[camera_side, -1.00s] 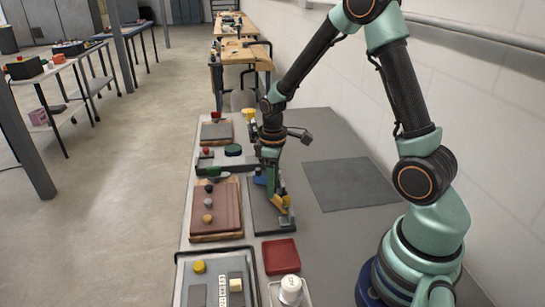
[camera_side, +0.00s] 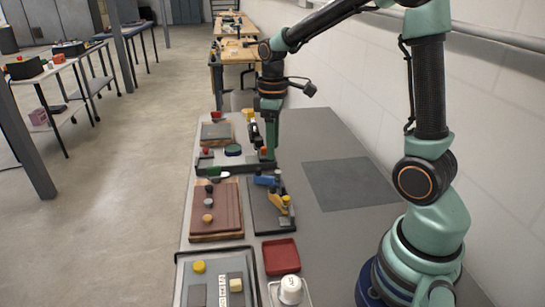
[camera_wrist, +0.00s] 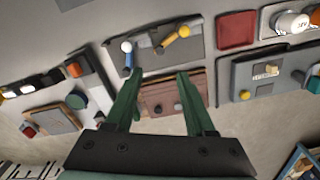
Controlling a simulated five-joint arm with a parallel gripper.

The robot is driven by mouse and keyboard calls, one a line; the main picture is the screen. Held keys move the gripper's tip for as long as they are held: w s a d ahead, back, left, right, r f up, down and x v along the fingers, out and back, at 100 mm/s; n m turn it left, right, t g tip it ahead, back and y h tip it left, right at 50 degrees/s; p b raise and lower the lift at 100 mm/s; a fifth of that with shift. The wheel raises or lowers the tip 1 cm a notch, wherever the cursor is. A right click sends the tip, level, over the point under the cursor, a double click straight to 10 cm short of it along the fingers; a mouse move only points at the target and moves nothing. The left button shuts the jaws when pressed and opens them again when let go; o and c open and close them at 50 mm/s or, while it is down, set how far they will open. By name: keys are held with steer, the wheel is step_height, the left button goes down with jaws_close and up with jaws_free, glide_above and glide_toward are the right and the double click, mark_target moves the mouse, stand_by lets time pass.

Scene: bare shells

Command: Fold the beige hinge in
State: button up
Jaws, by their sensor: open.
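A dark grey panel (camera_side: 262,222) on the bench carries a blue arm (camera_side: 266,180) and a mustard-yellow arm (camera_side: 278,198). No part is plainly beige; the yellow arm is the closest hinge-like piece on this panel. In the wrist view the panel (camera_wrist: 200,48) is at top centre, with the blue arm (camera_wrist: 128,58) at its left end and the yellow arm (camera_wrist: 175,38) slanting near its middle. A pale knob shows by the blue arm. My gripper (camera_side: 268,152) is open and empty, raised behind the panel, touching neither arm. Its green fingers (camera_wrist: 160,78) stand apart in the wrist view.
A reddish-brown board (camera_side: 228,215) with several knobs lies left of the panel. A red tray (camera_side: 281,257) and a white knob (camera_side: 290,289) are in front. A grey mat (camera_side: 350,184) lies clear at right.

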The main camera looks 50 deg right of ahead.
mark_target(272, 186)
steer(key=shift+r, duration=0.15)
step_height(272, 186, down, 12)
steer(key=n, duration=0.3)
steer(key=shift+n, duration=0.3)
stand_by(0.5)
jaws_close()
stand_by(1.3)
